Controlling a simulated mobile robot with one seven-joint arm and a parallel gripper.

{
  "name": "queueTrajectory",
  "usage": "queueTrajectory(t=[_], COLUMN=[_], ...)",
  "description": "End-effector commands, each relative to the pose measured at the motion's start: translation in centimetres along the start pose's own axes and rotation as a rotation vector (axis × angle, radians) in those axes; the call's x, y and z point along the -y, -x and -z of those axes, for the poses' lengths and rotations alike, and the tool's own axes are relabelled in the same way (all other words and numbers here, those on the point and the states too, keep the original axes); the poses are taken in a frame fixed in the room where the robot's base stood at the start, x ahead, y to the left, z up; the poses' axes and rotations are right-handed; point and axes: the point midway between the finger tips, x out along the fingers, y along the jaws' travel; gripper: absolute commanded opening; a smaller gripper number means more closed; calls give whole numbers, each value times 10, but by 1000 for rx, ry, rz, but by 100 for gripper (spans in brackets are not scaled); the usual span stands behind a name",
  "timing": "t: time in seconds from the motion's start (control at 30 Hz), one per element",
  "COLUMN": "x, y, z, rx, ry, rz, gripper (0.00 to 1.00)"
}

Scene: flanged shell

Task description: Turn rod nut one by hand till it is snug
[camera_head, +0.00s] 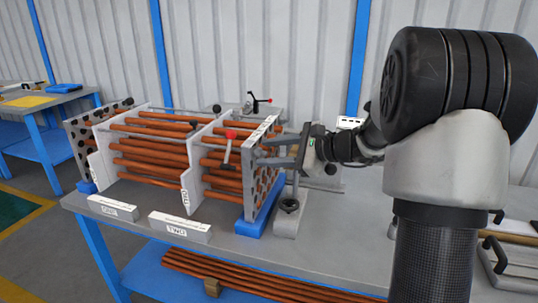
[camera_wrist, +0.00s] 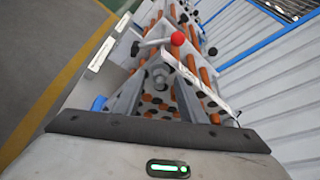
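The tube bundle with its end plate (camera_head: 262,172) stands on the bench, tubes running left. My gripper (camera_head: 257,151) reaches in from the right, its two fingers apart, tips close to the upper part of that plate. In the wrist view a small grey rod end, seemingly with a nut (camera_wrist: 160,76), shows between and beyond the fingers (camera_wrist: 159,88). It looks apart from them, though contact is hard to judge. In the head view the fingers and plate edge hide the nut. How far the nut sits from the plate cannot be told.
A red-knobbed lever (camera_head: 229,142) stands beside the plate; its red ball (camera_wrist: 178,38) also shows in the wrist view. Blocks marked ONE (camera_head: 113,208) and TWO (camera_head: 180,227) lie on the bench front. A grey stand (camera_head: 289,210) is below my gripper. Spare tubes (camera_head: 250,275) lie underneath.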

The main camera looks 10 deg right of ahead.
Motion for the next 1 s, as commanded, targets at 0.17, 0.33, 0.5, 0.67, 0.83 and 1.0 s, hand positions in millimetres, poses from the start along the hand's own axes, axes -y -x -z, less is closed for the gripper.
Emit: queueTrajectory(t=[0.17,0.33,0.5,0.67,0.83,1.0], x=[0,0,0,0,2,5], y=[-5,-4,-4,-4,-3,-2], z=[0,0,0,0,-2,-5], rx=[0,0,0,0,0,0], ry=[0,0,0,-1,-21,-85], rz=[0,0,0,0,-9,-35], gripper=[38,38,9,0,0,0])
